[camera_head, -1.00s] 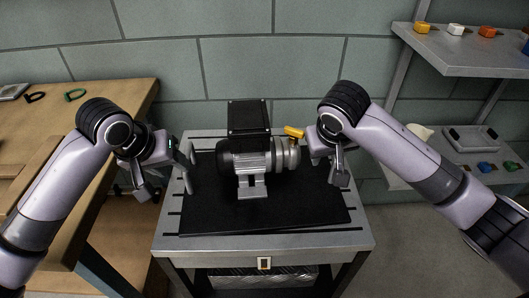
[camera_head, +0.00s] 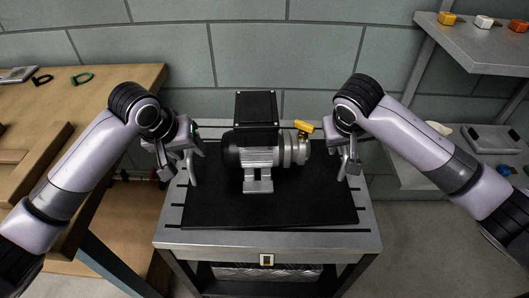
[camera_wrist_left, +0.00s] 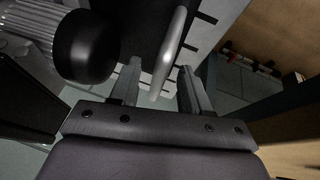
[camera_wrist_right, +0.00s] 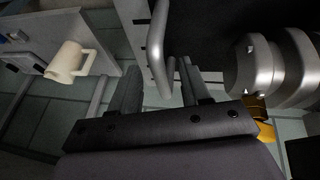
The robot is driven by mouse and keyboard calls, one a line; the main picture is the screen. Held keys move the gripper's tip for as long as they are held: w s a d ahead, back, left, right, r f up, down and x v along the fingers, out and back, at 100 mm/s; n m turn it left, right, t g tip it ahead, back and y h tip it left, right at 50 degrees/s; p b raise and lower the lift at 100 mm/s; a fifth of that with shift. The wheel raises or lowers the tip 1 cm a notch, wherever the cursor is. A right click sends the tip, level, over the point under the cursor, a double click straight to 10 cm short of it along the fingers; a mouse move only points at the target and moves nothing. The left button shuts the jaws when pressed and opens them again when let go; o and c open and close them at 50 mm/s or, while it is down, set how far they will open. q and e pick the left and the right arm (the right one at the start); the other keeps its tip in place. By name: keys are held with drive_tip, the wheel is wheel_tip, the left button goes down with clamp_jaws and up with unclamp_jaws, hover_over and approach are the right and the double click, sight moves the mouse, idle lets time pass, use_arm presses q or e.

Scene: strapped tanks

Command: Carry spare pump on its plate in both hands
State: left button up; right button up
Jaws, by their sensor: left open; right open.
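The spare pump (camera_head: 262,155), a grey finned motor with a black box on top and a yellow lever, stands upright on its black plate (camera_head: 300,208) on a metal cart. The plate has a pale bar handle on each side. My left gripper (camera_head: 181,168) is open at the left handle (camera_wrist_left: 172,48), which shows between its fingers in the left wrist view. My right gripper (camera_head: 348,167) is open at the right handle (camera_wrist_right: 156,45), which lies in line with the gap between its fingers in the right wrist view. I cannot tell whether either touches its handle.
A wooden bench (camera_head: 105,85) stands at the left, with green and black items on it. Shelves (camera_head: 470,45) with small coloured parts and a pale jug (camera_wrist_right: 70,62) are at the right. A block wall is behind the cart (camera_head: 300,240).

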use_arm(q)
drive_tip(key=shift+x, duration=1.75)
use_arm(e)
drive_tip(key=shift+x, duration=1.7)
use_arm(q)
clamp_jaws()
use_arm(e)
clamp_jaws()
use_arm(q)
drive_tip(key=shift+w+r, duration=0.15)
drive_tip(key=shift+r, duration=0.1)
use_arm(e)
drive_tip(key=shift+w+r, duration=0.15)
drive_tip(key=shift+r, duration=0.1)
